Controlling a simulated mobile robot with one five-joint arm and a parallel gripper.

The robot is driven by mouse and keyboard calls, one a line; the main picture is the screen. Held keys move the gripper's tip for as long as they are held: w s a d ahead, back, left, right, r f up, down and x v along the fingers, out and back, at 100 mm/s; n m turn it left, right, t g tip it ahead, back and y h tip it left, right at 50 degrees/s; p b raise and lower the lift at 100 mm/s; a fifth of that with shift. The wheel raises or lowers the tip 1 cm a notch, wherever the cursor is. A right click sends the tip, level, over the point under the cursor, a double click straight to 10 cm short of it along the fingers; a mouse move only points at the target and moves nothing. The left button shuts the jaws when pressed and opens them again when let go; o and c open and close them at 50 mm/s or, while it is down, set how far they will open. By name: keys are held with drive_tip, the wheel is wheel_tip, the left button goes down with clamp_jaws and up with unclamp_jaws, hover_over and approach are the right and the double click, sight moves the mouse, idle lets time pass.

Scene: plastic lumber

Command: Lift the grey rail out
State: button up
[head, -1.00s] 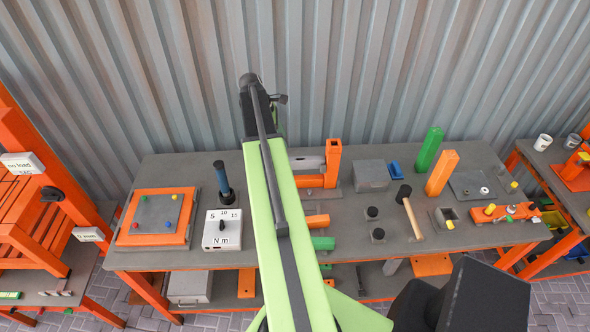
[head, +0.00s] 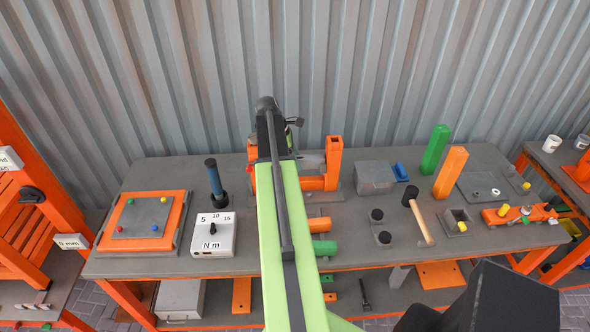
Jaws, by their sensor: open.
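A grey bar-like piece (head: 312,161) shows just right of my arm, by an orange upright frame (head: 334,160) near the back of the bench. It may be the grey rail; my arm hides its left part, so I cannot tell its full shape or how it is held. My arm reaches over the bench, and its dark far end (head: 268,118) is in front of the corrugated wall, left of the orange frame. My gripper's fingers are hidden behind the arm.
The grey bench (head: 180,262) holds a white dial box (head: 214,235), an orange-rimmed tray (head: 113,228), a hammer (head: 418,215), a green post (head: 435,150) and an orange post (head: 451,172). Orange and green stubs (head: 320,225) lie right of my arm. The corrugated wall (head: 400,60) stands close behind.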

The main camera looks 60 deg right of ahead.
drive_tip(key=shift+r, duration=0.1)
clamp_jaws()
drive_tip(key=shift+r, duration=0.15)
idle(0.4)
wheel_tip(320, 180, up, 18)
drive_tip(key=p, duration=1.8)
